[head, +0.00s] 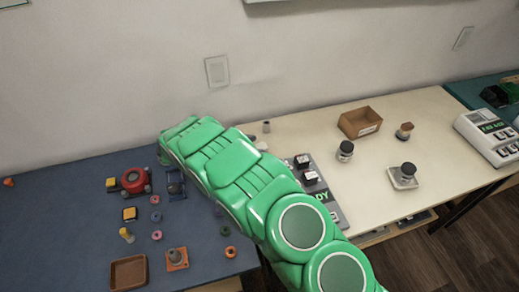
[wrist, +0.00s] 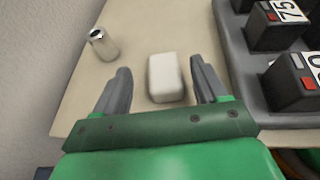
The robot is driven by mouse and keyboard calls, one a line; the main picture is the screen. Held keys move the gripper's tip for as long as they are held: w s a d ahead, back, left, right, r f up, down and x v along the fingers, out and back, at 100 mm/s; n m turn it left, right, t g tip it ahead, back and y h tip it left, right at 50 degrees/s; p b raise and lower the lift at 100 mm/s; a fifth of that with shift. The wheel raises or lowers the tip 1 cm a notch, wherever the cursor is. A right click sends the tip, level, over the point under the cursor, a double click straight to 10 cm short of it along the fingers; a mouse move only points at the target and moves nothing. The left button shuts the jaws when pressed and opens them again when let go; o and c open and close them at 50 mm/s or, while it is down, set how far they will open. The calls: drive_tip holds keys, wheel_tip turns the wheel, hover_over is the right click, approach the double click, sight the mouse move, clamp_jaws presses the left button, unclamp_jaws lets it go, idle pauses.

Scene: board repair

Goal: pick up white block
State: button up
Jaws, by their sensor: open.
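The white block (wrist: 165,78) lies on the cream tabletop in the wrist view, between the two fingers of my gripper (wrist: 160,90). The gripper is open, with one dark grey finger on each side of the block and a gap on both sides. In the head view the white block (head: 261,146) shows only as a small pale shape at the edge of my green arm. The gripper itself is hidden behind the arm there.
A small metal-topped cylinder (wrist: 103,44) stands left of the block. A grey tray (wrist: 245,70) with black numbered blocks lies to the right. A brown box (head: 359,122) and jars stand farther right. A blue mat (head: 60,220) with many small parts covers the left.

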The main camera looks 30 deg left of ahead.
sight(263, 145)
drive_tip(key=shift+x, duration=1.85)
drive_tip(key=shift+d+r, duration=0.15)
drive_tip(key=shift+d, duration=0.05)
drive_tip(key=c, duration=1.1)
